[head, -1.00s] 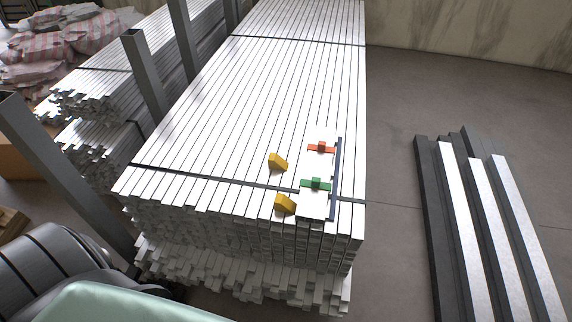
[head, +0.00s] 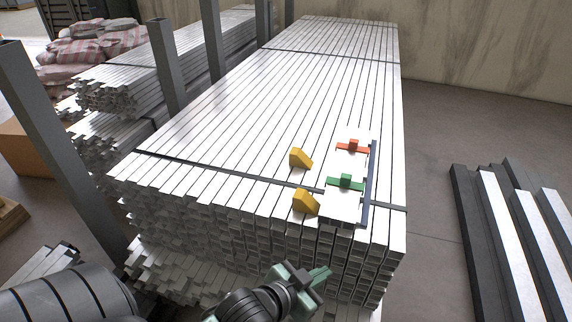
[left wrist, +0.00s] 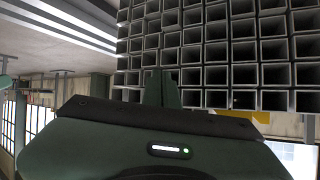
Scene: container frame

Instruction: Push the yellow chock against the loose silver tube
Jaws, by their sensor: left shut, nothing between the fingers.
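Two yellow chocks lie on top of the stack of silver tubes (head: 235,110): the far yellow chock (head: 300,158) and the near yellow chock (head: 305,202), close to the stack's front edge. To their right, a pale silver piece (head: 341,208) lies under an orange clamp-like part (head: 353,146) and a green one (head: 346,182). I cannot tell which tube is loose. My left gripper (head: 322,275) is low in front of the stack's end, below the near chock, shut and empty. In the left wrist view its fingers (left wrist: 161,88) are together before the open tube ends. My right gripper is not in view.
A dark blue bar (head: 369,185) stands along the right side of the pale piece. A dark strap (head: 225,178) crosses the stack. Grey posts (head: 165,65) stand at its left. More bars (head: 510,220) lie on the floor at right, with bare floor between.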

